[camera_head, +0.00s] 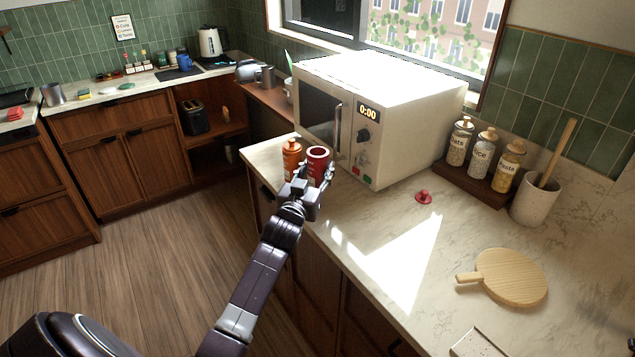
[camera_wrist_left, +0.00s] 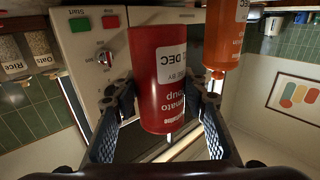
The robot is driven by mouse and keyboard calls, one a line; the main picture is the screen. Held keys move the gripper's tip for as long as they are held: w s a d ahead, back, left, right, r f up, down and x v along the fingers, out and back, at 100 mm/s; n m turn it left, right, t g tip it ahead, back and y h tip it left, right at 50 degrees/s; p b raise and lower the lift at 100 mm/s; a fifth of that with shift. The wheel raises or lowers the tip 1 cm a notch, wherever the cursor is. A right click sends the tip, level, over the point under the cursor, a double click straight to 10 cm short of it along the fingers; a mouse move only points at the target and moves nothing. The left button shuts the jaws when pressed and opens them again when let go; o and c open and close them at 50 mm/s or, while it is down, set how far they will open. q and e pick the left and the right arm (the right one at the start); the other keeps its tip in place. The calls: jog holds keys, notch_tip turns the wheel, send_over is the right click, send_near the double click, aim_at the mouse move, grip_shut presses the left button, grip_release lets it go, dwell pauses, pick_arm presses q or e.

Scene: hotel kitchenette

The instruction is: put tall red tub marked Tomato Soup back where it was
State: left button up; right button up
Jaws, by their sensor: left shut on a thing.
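The tall red tub (camera_head: 318,163) is at the counter's left end, in front of the microwave, with its dark round top showing. My right gripper is not in view.
The white microwave (camera_head: 385,110) stands just behind the tub. Labelled jars (camera_head: 484,152) on a dark tray and a utensil crock (camera_head: 537,198) line the wall. A small red knobbed object (camera_head: 424,197) and a round wooden board (camera_head: 512,277) lie on the otherwise mostly clear marble counter (camera_head: 360,255).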

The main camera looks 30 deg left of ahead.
aim_at(318, 183)
pick_arm(q)
notch_tip(318, 183, down, 5)
jog(key=shift+r, duration=0.15)
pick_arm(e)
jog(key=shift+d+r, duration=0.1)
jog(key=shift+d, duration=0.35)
pick_arm(q)
jog(key=o, duration=1.4)
jog(key=b+v, duration=0.1)
jog(key=v, duration=1.1)
jog(key=shift+d, duration=0.1)
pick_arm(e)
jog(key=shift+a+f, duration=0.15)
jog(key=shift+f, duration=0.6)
